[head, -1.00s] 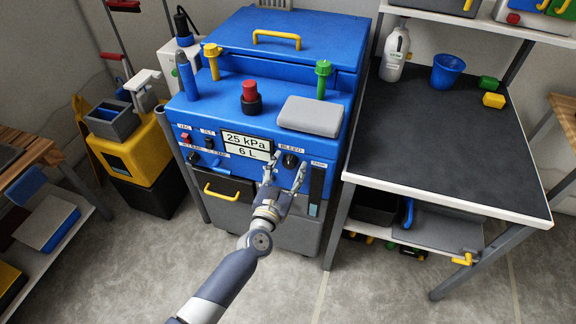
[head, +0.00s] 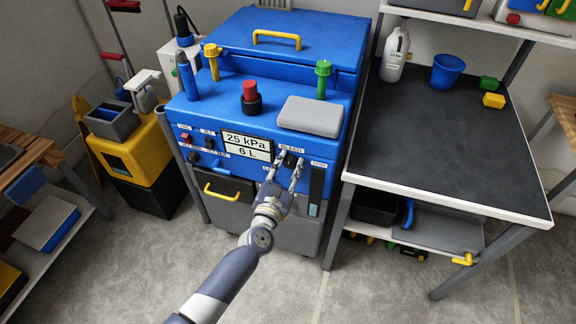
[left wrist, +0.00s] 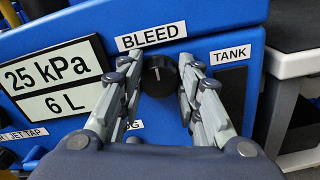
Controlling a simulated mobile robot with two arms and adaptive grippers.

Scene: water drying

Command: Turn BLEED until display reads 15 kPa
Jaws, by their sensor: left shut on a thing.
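The BLEED knob (left wrist: 159,77) is black and round with a pale pointer mark near its top, on the blue machine's front panel below the BLEED label (left wrist: 151,36). The display (head: 246,145) reads 25 kPa and 6 L; it also shows in the left wrist view (left wrist: 55,75). My left gripper (head: 289,158) reaches the panel with its two fingers on either side of the knob, shut on it. In the left wrist view the fingertips (left wrist: 160,70) flank the knob. My right gripper is out of view.
A grey block (head: 311,116) lies on the machine's top ledge, above the knob. A red button (head: 250,91) and a green-capped post (head: 322,78) stand there too. A dark-topped workbench (head: 455,130) is to the right.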

